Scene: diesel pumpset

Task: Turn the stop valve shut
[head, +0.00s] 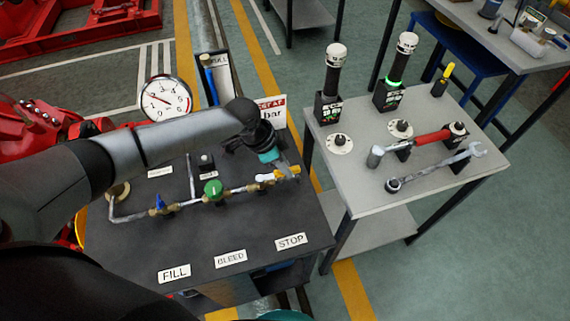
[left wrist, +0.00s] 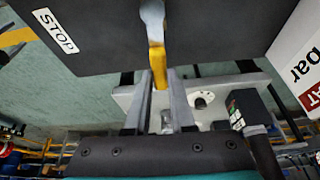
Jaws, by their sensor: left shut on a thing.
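The stop valve's yellow lever handle (head: 293,171) is at the right end of the pipe run on the dark bench, above the STOP label (head: 290,241). The lever points right, roughly in line with the pipe. My left gripper (head: 283,168) reaches over the bench from the left and is shut on the lever. In the left wrist view the yellow lever (left wrist: 156,35) runs down between the two grey fingers (left wrist: 161,85). The valve body is partly hidden by the gripper. My right gripper is not seen.
A blue-handled valve (head: 160,204) and a green-handled valve (head: 213,189) sit left on the same pipe. A pressure gauge (head: 166,98) stands behind, with a bar sign (head: 272,109) close to the gripper. A grey table (head: 440,195) with tools and beacons stands at right.

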